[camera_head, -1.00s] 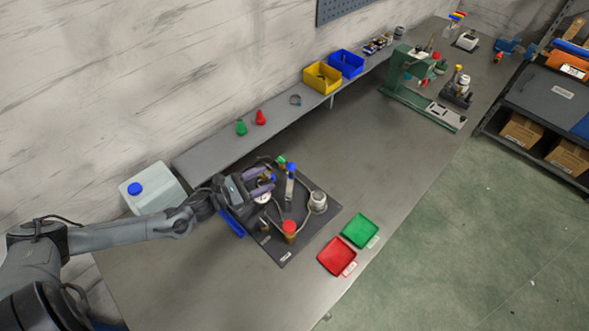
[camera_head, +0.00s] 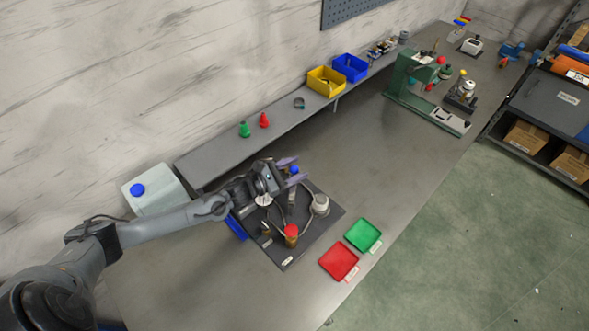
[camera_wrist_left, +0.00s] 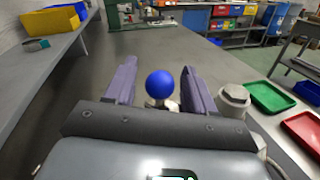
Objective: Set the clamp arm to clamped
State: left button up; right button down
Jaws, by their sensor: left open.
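A black base board (camera_head: 318,226) lies on the bench with an upright arm (camera_head: 291,198) on it, topped by a blue ball knob (camera_head: 294,170). This looks like the clamp arm; its lower end is partly hidden. My left gripper (camera_head: 291,172) is open around the knob. In the left wrist view the blue knob (camera_wrist_left: 159,84) shows between the two purple fingers (camera_wrist_left: 160,92), with gaps on both sides. My right gripper is not in view.
A red-capped post (camera_head: 291,231) and a grey cylinder (camera_head: 320,204) stand on the board. Red (camera_head: 338,261) and green (camera_head: 363,235) trays lie to its right. A raised shelf (camera_head: 215,155) runs along the wall.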

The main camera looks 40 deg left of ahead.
pick_arm(q)
grip_shut()
dwell(0.3)
